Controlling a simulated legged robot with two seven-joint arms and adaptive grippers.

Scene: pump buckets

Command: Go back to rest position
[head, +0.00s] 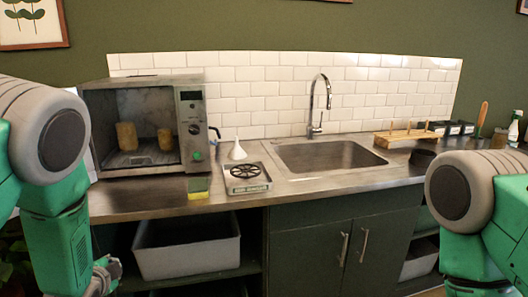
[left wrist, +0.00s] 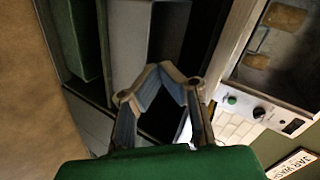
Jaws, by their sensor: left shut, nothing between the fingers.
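My left gripper (left wrist: 160,70) is in the left wrist view, its fingertips together and nothing between them. In the head view, part of it (head: 104,274) shows at the lower left, below the counter edge and left of the grey bin, touching nothing that I can see. My left arm hangs down along the left side of the head view. My right arm is bent at the right side, and its gripper is out of the picture.
The sink (head: 330,156) looks empty. A grey bin (head: 187,250) sits below.

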